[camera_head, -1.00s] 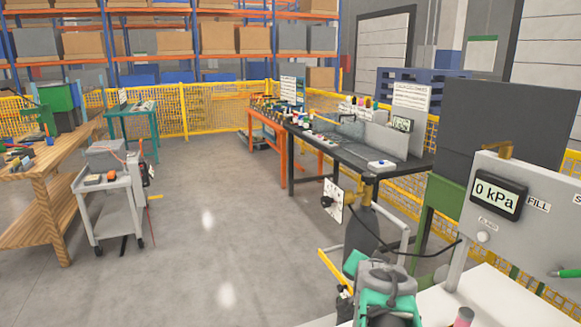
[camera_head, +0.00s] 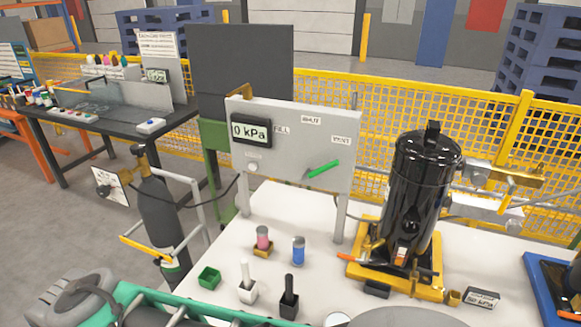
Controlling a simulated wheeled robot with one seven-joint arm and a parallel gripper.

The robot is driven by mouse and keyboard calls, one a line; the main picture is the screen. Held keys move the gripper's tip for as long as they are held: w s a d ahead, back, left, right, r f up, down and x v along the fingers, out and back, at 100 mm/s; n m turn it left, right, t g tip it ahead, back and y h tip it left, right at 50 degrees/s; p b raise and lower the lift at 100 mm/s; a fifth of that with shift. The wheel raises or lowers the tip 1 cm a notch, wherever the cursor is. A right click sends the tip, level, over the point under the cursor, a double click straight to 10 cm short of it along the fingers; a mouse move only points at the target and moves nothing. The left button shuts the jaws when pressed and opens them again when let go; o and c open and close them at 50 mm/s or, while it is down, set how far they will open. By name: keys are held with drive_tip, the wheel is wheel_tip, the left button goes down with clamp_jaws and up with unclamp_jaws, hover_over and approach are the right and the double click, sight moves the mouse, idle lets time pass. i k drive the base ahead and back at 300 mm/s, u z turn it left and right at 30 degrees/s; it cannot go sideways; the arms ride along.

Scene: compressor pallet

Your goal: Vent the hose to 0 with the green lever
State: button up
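The green lever (camera_head: 323,168) is on the front of a grey panel (camera_head: 290,183). It slants up to the right, its free end just below the VENT label (camera_head: 341,140). The SHUT label (camera_head: 311,119) is above it and the FILL label (camera_head: 282,129) is up to the left. The panel's display (camera_head: 250,131) reads 0 kPa. A dark hose (camera_head: 222,195) runs between the gas cylinder (camera_head: 160,212) and the panel. Parts of my grey and green arm cross the bottom left. My gripper's fingers are not visible.
A black compressor (camera_head: 422,185) stands on a yellow base on the white tabletop (camera_head: 215,260). Small cups and holders, including a green box (camera_head: 209,277), sit in front of the panel. A yellow mesh fence (camera_head: 400,105) runs behind. A black workbench (camera_head: 110,130) is at left.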

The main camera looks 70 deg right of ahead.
sight(307, 173)
drive_tip(key=z, duration=2.55)
